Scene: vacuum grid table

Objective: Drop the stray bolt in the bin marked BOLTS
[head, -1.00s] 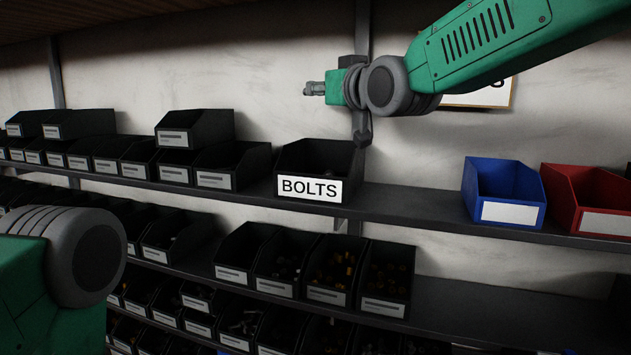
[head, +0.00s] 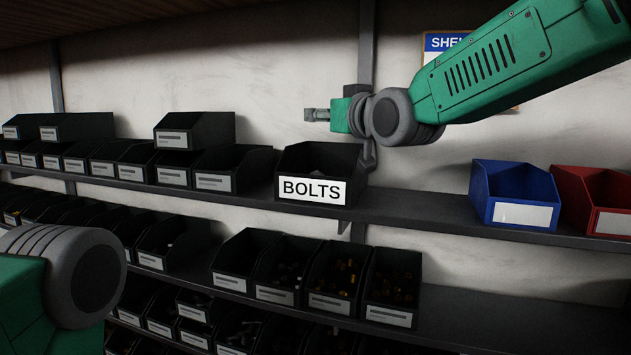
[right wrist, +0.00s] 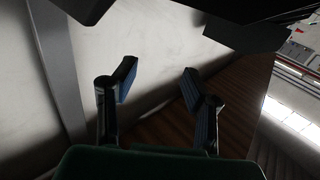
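The black bin marked BOLTS (head: 313,191) stands on the upper shelf, its white label facing me. Its inside is dark, with faint shapes I cannot make out. My right gripper (head: 317,115) is above the bin, apart from it, in the head view. In the right wrist view its two blue-padded fingers (right wrist: 155,85) are spread with nothing between them. I cannot pick out the stray bolt in either view. Only a link of my left arm shows at the lower left of the head view; its gripper is out of view.
A blue bin (head: 514,194) and a red bin (head: 596,200) stand on the upper shelf (head: 420,205) to the right. Several black bins crowd the left and the lower shelf. A metal post (head: 367,45) rises behind my right wrist. A partly hidden sign (head: 440,42) hangs on the wall.

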